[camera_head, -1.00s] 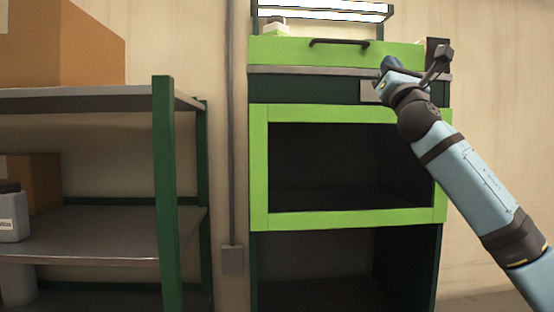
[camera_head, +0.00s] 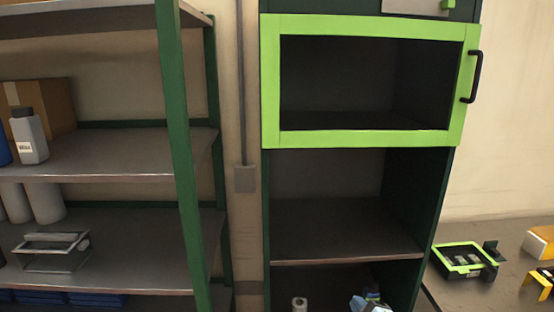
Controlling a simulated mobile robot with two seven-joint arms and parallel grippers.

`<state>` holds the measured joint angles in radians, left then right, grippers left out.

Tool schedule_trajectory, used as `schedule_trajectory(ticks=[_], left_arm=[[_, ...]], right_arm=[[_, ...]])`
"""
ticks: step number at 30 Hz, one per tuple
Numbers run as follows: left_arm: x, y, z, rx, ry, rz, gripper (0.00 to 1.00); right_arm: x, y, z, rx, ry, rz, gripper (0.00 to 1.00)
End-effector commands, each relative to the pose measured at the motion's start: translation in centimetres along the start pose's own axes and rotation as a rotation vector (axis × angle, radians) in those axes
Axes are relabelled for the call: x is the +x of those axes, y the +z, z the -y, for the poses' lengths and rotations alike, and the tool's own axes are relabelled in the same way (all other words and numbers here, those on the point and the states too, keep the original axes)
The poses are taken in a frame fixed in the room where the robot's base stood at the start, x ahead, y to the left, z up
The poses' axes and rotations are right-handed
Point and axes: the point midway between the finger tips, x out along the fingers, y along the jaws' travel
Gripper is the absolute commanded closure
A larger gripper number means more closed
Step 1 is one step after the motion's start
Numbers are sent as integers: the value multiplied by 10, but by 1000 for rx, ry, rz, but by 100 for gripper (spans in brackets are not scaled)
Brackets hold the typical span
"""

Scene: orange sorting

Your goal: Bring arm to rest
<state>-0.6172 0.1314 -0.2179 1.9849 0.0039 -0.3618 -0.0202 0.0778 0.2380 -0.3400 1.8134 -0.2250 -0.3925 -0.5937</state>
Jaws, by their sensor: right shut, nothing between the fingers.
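Most of my right arm is below the picture. My left gripper is not in view.
The cabinet has a light green framed front (camera_head: 360,138) with a black handle (camera_head: 474,77). A green-posted shelf rack (camera_head: 176,120) stands at the left with a bottle (camera_head: 32,140) and a box (camera_head: 58,100). A green-rimmed black tray (camera_head: 440,256) lies at the right.

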Motion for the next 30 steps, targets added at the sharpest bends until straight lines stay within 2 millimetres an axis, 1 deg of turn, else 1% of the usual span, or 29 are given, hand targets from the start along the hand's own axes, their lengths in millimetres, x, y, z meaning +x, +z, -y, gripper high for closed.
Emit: schedule_trajectory(ticks=[1, 2, 3, 5, 6, 8, 9, 10, 12, 15, 18, 20, 30], left_arm=[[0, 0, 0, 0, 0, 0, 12], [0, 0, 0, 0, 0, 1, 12], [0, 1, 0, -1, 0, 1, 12], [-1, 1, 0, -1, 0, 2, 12], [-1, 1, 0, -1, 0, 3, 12], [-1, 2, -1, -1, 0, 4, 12], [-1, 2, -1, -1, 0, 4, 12], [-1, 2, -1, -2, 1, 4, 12], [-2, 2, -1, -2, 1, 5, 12], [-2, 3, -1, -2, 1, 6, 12], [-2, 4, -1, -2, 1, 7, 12], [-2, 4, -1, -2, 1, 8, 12], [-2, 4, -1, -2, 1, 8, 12]], right_arm=[[-24, 10, 35, 104, -50, 24, 100], [-38, 15, 51, 167, -75, 39, 100], [-56, 21, 72, 248, -105, 60, 100], [-85, 29, 103, 372, -148, 97, 100], [-106, 35, 121, 455, -174, 125, 100], [-136, 41, 147, 575, -208, 169, 100], [-157, 44, 163, 650, -228, 200, 100], [-171, 47, 173, 704, -240, 223, 100], [-203, 51, 192, 815, -263, 274, 100], [-237, 54, 212, 936, -281, 334, 100], [-258, 56, 222, 1006, -289, 372, 100], [-264, 56, 225, 1029, -291, 385, 100], [-266, 56, 226, 1036, -292, 388, 100]])
